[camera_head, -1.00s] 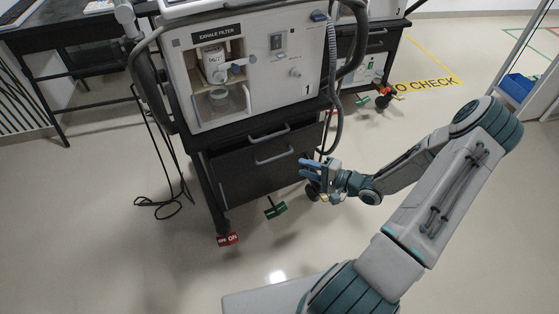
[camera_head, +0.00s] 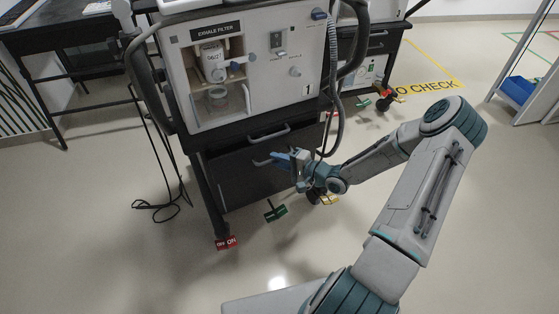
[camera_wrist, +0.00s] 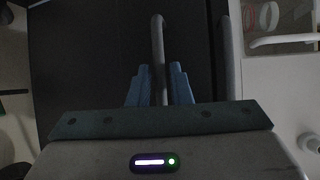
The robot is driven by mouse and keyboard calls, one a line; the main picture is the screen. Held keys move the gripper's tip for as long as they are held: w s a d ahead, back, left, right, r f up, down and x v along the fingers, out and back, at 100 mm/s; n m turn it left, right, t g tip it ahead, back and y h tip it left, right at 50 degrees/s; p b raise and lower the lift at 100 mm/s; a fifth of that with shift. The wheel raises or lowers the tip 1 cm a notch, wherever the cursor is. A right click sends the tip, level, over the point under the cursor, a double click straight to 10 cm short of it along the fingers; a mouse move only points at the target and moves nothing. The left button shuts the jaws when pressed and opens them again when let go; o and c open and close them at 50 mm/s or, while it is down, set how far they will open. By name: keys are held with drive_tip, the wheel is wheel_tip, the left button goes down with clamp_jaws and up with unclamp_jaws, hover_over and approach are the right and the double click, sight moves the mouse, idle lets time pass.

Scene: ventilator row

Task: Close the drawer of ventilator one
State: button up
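Ventilator one (camera_head: 270,85) is a white unit marked "1" and "EXHALE FILTER" on a black cart. The cart has dark drawer fronts with two grey bar handles. The lower drawer front (camera_head: 235,185) appears to stand out from the cart, though how far is hard to tell. My gripper (camera_head: 280,160) is at the right part of the lower handle (camera_head: 261,163). In the wrist view, the blue fingers (camera_wrist: 160,85) stand on both sides of a handle bar (camera_wrist: 158,45), with narrow gaps. The upper handle (camera_head: 268,133) also shows in the wrist view (camera_wrist: 228,55), right of the fingers.
A hose (camera_head: 333,90) hangs at the cart's right, close to my gripper. Cables (camera_head: 160,205) lie on the floor at left. The floor in front is clear.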

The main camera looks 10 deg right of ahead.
sight(274, 151)
clamp_jaws()
drive_tip(key=shift+w+a+r, duration=0.1)
drive_tip(key=shift+w+a, duration=0.1)
drive_tip(key=shift+w, duration=0.9)
drive_tip(key=shift+w+a, duration=0.2)
drive_tip(key=shift+w, duration=0.85)
drive_tip(key=shift+o, duration=2.2)
unclamp_jaws()
drive_tip(key=shift+a, duration=0.1)
drive_tip(key=p+v, duration=0.3)
drive_tip(key=v, duration=1.1)
drive_tip(key=shift+w, duration=0.1)
